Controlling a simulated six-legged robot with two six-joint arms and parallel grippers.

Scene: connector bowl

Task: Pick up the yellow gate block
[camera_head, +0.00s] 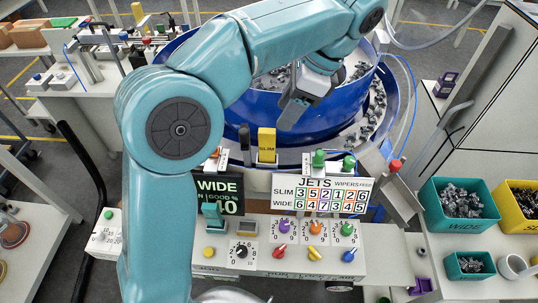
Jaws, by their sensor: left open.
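The yellow gate block (267,140) stands upright at the front rim of the blue bowl (300,122), with dark lettering on its face that seems to read SLIM. A similar dark block (245,138) stands just left of it. My left gripper (290,112) hangs over the bowl, up and to the right of the yellow block and apart from it. It is open, with nothing seen between its fingers. My teal left arm hides part of the bowl. My right gripper is not in view.
A JETS board (320,195) and a panel of coloured knobs (285,232) lie in front of the bowl. Teal bins (457,225) and a yellow bin (520,222) of small parts stand at right. Blue tubes run along the bowl's right side.

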